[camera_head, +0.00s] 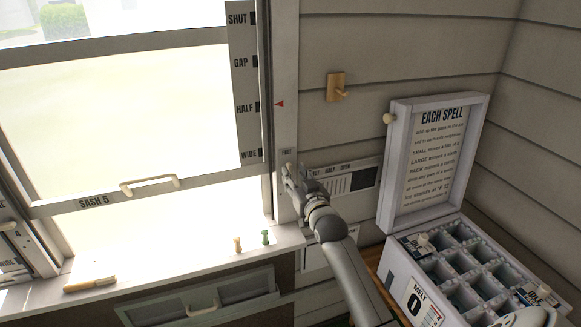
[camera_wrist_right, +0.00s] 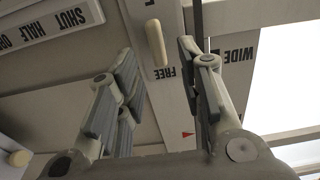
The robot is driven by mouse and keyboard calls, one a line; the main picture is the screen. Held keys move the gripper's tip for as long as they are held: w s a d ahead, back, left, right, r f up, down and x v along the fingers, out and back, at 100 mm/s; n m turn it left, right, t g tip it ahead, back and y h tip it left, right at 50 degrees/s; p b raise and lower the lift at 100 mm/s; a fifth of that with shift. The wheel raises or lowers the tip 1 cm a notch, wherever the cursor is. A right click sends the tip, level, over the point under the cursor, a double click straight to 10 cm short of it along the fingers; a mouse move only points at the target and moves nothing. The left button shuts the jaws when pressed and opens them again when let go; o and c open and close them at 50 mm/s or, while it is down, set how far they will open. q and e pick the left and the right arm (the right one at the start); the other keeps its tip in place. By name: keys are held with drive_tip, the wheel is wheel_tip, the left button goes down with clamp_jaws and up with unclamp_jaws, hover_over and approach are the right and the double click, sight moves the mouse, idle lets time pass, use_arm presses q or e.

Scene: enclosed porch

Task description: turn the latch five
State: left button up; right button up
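The window sash labelled SASH 5 (camera_head: 92,202) is raised, with a gap below it. Its cream latch (camera_wrist_right: 156,42) shows in the right wrist view as a short rounded bar on the frame post, beside the word FREE. In the head view my right gripper (camera_head: 293,178) is at that post, just below the FREE label, and largely hides the latch. In the right wrist view my right gripper (camera_wrist_right: 158,52) is open, with one finger on each side of the latch. I cannot tell whether either finger touches it.
A scale strip (camera_head: 243,80) reads SHUT, GAP, HALF, WIDE. An open compartment box (camera_head: 404,290) with a lid sign (camera_head: 437,150) stands right. The sill (camera_head: 180,255) holds two small pegs and a brush-like item (camera_head: 90,284).

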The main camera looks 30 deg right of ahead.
sight(291, 168)
drive_tip(key=shift+p+x, duration=0.35)
drive_tip(key=shift+x, duration=1.7)
clamp_jaws()
